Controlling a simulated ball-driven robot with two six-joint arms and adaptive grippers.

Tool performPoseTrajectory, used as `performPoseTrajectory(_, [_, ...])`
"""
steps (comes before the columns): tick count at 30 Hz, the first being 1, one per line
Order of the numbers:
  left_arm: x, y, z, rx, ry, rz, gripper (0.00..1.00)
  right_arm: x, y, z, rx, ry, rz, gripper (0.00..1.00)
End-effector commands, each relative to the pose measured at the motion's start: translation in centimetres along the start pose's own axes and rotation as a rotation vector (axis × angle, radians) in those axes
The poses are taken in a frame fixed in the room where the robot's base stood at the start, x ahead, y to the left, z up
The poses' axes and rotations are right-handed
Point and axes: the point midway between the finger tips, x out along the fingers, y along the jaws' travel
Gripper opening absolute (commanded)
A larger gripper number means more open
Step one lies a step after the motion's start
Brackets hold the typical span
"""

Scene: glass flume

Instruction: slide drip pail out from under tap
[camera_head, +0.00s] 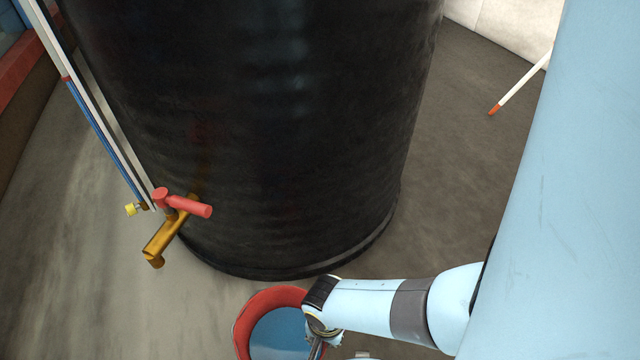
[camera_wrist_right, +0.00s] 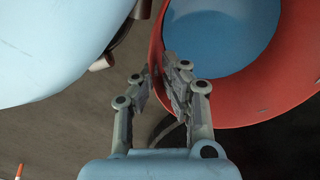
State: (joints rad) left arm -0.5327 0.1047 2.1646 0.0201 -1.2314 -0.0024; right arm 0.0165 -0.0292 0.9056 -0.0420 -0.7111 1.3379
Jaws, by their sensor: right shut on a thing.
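The drip pail (camera_head: 245,318) is red with blue inside and stands low in the head view, in front of the black tank, partly cut off by the lower edge. The brass tap (camera_head: 168,240) with a red lever sticks out from the tank, up and left of the pail in the picture. My right gripper (camera_head: 320,338) is at the pail's right side, its fingers mostly hidden in the head view. In the right wrist view the right gripper (camera_wrist_right: 160,78) is shut on the wall of the red pail (camera_wrist_right: 265,98), one finger on each side. My left gripper is not in view.
The big black tank (camera_head: 290,130) fills the middle. A sight tube (camera_head: 100,130) with a yellow knob (camera_head: 130,209) runs beside it. A white rod with an orange tip (camera_head: 518,82) is at the upper right. Bare floor (camera_head: 100,310) lies left of the pail.

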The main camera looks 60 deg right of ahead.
Motion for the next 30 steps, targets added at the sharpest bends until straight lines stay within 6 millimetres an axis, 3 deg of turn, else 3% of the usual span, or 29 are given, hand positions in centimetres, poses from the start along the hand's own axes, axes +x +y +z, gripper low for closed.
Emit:
performPoseTrajectory(1, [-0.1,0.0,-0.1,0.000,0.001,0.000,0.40,0.1,1.2,0.0,-0.003,-0.001,0.019,0.00])
performPoseTrajectory(30, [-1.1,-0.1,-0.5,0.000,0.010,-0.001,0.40,0.1,4.8,0.0,-0.006,-0.003,0.018,0.00])
